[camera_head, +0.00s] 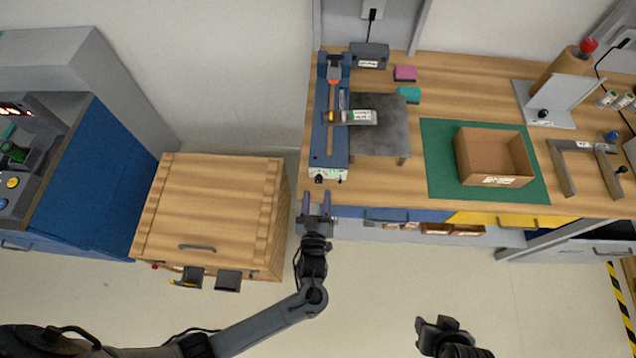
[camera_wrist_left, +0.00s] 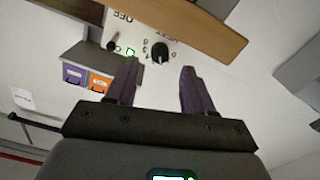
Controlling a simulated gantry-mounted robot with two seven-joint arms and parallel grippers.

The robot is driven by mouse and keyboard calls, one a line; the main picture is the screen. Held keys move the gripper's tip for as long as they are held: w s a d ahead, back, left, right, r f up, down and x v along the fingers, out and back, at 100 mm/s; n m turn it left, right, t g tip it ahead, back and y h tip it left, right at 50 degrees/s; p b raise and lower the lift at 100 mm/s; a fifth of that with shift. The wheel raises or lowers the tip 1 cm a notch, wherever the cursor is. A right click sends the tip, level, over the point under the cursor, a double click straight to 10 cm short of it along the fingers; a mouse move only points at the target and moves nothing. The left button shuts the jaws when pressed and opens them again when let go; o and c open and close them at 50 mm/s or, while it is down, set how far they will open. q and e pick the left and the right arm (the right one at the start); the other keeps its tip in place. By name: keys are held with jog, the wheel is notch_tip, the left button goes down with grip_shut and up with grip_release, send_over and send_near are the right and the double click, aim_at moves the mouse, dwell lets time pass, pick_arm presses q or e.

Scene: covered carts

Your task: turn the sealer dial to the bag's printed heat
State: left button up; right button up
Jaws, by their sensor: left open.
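The blue heat sealer (camera_head: 321,140) stands at the left end of the wooden bench, its pale control panel (camera_head: 328,174) facing the front edge. A bag (camera_head: 358,116) with a pale printed label lies across the sealer; its print is too small to read. In the left wrist view the black dial (camera_wrist_left: 160,52) sits under upside-down HEAT lettering, with small numbers around it. My left gripper (camera_head: 316,194) is open and empty just in front of the panel. In the left wrist view its fingers (camera_wrist_left: 158,78) point at the dial, apart from it. My right gripper (camera_head: 438,322) is low over the floor.
Beside the dial are a green light (camera_wrist_left: 130,51) and a black switch (camera_wrist_left: 112,45). A grey plate (camera_head: 381,138) adjoins the sealer. A cardboard box (camera_head: 494,142) sits on a green mat (camera_head: 437,160). A wooden covered cart (camera_head: 212,205) stands left of my left gripper.

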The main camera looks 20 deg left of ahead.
aim_at(319, 182)
pick_arm(q)
jog(key=shift+x, duration=2.4)
grip_shut()
jog(key=shift+m+p, duration=0.55)
jog(key=shift+m, duration=0.75)
jog(key=shift+d+m+p, duration=0.1)
jog(key=shift+m+p, duration=0.4)
jog(key=shift+m, duration=1)
jog(key=shift+f, duration=0.1)
